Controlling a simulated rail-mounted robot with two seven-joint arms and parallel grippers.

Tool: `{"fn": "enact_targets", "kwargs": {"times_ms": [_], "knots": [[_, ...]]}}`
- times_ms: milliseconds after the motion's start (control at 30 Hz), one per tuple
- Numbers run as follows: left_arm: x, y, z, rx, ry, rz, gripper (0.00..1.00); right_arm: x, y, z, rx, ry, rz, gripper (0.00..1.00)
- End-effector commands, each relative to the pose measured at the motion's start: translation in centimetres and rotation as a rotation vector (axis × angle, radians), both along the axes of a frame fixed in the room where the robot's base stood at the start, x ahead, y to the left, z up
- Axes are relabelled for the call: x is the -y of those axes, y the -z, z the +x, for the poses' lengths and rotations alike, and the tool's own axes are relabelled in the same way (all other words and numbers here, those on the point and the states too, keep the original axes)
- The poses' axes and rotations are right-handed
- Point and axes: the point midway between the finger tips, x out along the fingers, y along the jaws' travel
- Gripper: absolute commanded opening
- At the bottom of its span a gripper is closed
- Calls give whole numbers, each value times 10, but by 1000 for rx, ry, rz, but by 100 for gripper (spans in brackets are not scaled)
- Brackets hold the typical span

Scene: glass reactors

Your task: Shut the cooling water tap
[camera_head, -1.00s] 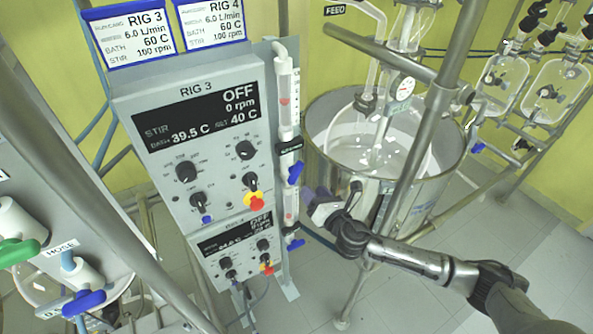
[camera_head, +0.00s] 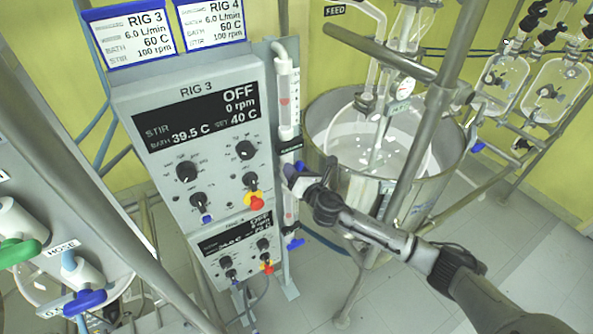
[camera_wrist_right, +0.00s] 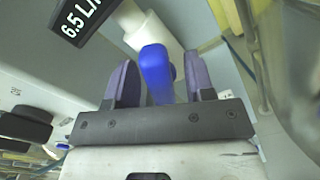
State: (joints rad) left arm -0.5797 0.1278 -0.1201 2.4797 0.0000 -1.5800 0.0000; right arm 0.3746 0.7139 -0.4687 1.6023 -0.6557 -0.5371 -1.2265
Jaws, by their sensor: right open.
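The tap's blue handle (camera_head: 299,166) is on the upper part of the narrow flowmeter column beside the RIG 3 panel. It is partly hidden behind my right gripper (camera_head: 298,180). In the right wrist view the blue handle (camera_wrist_right: 156,75) stands between the two purple fingers of my right gripper (camera_wrist_right: 152,82). The fingers are open, with a small visible gap on each side of the handle. A white tap body (camera_wrist_right: 150,32) lies behind it. A second blue handle (camera_head: 295,244) is lower on the same column. My left gripper is not in view.
The RIG 3 control box (camera_head: 190,130) is left of the column, with a red and yellow knob (camera_head: 254,201) close by. A steel bath vessel (camera_head: 350,185) and its frame post (camera_head: 425,140) stand to the right. A blue hose tap (camera_head: 84,302) is at lower left.

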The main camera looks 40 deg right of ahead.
Motion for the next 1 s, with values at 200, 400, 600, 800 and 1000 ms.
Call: {"fn": "enact_targets", "kwargs": {"times_ms": [200, 400, 600, 800, 1000], "knots": [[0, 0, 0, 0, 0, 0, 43, 0, 0, 0, 0, 0, 0, 37], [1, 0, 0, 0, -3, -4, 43, 0, 0, 0, 0, 0, 0, 18], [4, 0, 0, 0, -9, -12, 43, 0, 0, 0, 0, 0, 2, 7], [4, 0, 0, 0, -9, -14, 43, 0, 1, 0, 6, 0, 44, 7], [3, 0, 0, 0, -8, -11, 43, 1, 1, -1, 27, 0, 169, 7]]}}
